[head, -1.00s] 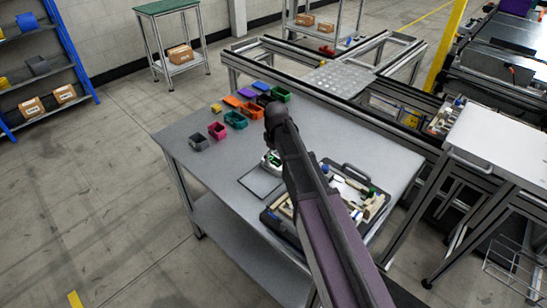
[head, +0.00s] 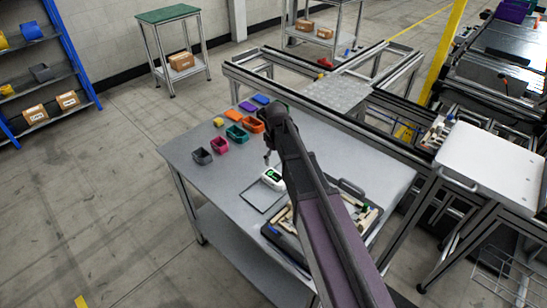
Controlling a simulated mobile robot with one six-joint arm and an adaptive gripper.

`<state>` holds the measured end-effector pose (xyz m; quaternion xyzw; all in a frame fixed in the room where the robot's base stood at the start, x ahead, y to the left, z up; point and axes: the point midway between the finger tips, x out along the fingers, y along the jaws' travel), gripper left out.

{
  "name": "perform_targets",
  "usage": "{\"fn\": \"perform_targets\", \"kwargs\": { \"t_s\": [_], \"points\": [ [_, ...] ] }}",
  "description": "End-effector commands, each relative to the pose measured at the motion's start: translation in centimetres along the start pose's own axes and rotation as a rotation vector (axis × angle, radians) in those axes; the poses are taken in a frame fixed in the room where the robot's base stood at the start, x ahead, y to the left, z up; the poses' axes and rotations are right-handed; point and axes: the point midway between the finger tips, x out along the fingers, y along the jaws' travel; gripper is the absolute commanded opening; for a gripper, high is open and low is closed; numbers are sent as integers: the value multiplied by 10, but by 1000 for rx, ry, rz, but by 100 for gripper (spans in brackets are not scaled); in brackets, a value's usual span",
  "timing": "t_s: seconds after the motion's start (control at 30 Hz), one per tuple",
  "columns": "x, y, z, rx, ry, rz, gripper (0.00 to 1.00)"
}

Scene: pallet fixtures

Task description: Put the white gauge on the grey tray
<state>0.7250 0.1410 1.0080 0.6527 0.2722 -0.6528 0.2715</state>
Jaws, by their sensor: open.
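The white gauge (head: 273,179), with a green display, is on the grey table by the back right corner of the grey tray. I cannot tell whether it touches the tray's rim. The grey tray (head: 255,206) is a flat square with a dark rim, and no object shows on its visible middle. My gripper (head: 268,158) is open, just behind and above the gauge in the picture, with nothing seen between its fingers. My arm hides part of the table to the right.
An open case (head: 283,236) with parts lies at the front right, partly behind my arm. The table's left front is clear.

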Motion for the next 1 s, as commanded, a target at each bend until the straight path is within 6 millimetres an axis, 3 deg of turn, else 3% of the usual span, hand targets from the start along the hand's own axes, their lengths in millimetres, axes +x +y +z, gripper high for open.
{"fn": "perform_targets", "kwargs": {
  "t_s": [0.23,1.0],
  "points": [
    [-13,0,0,0,0,0,100],
    [-14,0,2,5,0,0,100]
  ]
}}
